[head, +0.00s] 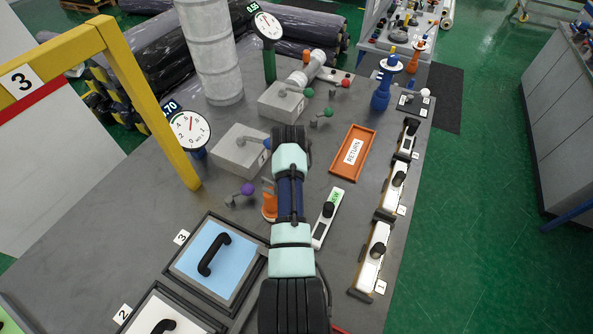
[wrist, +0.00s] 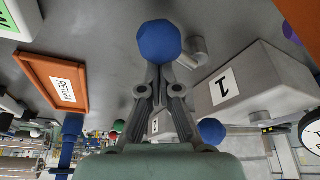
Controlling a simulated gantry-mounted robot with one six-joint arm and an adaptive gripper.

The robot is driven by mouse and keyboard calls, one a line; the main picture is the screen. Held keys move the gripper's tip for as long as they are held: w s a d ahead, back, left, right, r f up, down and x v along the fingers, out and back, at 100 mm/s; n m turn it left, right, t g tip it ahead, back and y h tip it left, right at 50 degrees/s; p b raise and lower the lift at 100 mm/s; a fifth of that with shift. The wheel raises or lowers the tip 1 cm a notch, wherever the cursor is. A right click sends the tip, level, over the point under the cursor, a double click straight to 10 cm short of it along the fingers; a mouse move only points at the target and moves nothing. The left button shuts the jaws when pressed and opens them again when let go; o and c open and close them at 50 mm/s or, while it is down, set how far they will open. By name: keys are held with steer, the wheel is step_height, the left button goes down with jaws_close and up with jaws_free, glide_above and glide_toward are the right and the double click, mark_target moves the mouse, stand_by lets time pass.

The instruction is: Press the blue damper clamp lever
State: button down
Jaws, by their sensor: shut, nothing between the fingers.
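In the wrist view a blue ball knob (wrist: 160,42) lies right at my gripper's fingertips (wrist: 160,72). A grey bent lever arm (wrist: 192,52) shows beside it. My gripper is shut with nothing between its fingers; I cannot tell whether the tips touch the knob. A second blue ball knob (wrist: 211,130) sits on a lever by the grey box (wrist: 255,85) labelled 1. In the head view a blue knob (head: 267,143) shows at the edge of the grey box (head: 238,150). My arm hides the gripper and the other blue knob there.
An orange RETURN tray (head: 354,152) lies right of my arm, also in the wrist view (wrist: 50,80). Purple (head: 247,189) and green (head: 328,112) knobs stand nearby. A round gauge (head: 190,130) stands left. A blue lidded panel (head: 215,262) lies front left. White-and-black devices line the right edge.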

stand_by(0.5)
steer(key=p+v, duration=0.5)
steer(key=v, duration=0.5)
steer(key=shift+a+p, duration=0.3)
steer(key=shift+p, duration=0.05)
steer(key=s+r+t, duration=0.4)
steer(key=s+r, duration=0.1)
steer(key=s, duration=0.6)
steer(key=s+d+r+t, duration=0.1)
steer(key=s+r+t, duration=0.3)
steer(key=s, duration=0.8)
steer(key=shift+r+t, duration=0.4)
steer(key=shift+r, duration=0.25)
steer(key=shift+d, duration=0.1)
